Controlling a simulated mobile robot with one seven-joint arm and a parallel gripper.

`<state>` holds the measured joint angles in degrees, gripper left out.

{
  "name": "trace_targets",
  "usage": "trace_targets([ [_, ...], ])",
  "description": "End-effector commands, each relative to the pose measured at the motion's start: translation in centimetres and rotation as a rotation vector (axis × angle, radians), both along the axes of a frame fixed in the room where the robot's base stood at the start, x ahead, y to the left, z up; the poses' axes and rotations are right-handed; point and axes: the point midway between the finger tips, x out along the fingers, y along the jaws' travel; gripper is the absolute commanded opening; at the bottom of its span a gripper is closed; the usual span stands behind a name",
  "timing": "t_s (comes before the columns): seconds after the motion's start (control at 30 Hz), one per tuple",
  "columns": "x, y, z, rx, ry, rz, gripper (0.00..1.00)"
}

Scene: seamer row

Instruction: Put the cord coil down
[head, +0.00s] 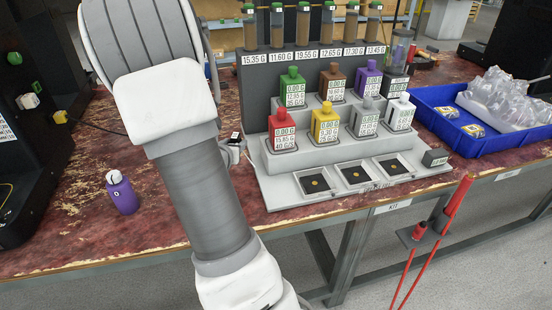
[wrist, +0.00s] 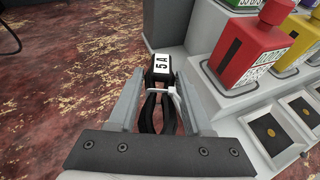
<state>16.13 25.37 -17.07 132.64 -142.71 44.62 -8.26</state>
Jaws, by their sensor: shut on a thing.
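The cord coil (wrist: 145,113) is black, bound with a white tie, with a black plug end marked "5 A" (wrist: 161,68). My gripper (wrist: 160,82) is shut on it; the coil lies between the two grey fingers in the wrist view. The coil is over or on the worn red bench top (wrist: 75,75), just left of the grey stepped stand (wrist: 212,105). I cannot tell whether it touches the bench. In the head view my arm covers most of the gripper; only a small dark and light part shows beside the stand.
The stand holds coloured bottles, with a red one (wrist: 244,52) nearest the gripper. A purple bottle (head: 122,192) stands on the bench at left. A blue tray (head: 464,150) with clear bags is at right. Bare bench lies left of my gripper.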

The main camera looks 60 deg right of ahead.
Motion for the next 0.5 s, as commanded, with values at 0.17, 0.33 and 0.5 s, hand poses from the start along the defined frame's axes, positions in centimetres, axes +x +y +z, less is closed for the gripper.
trace_targets([
  [0.17, 0.0, 0.0, -3.5, 0.001, 0.005, 0.002, 0.00],
  [0.33, 0.0, 0.1, -5.8, 0.000, 0.003, 0.002, 0.00],
  [0.5, 0.1, 0.1, -7.0, -0.001, 0.002, 0.002, 0.00],
])
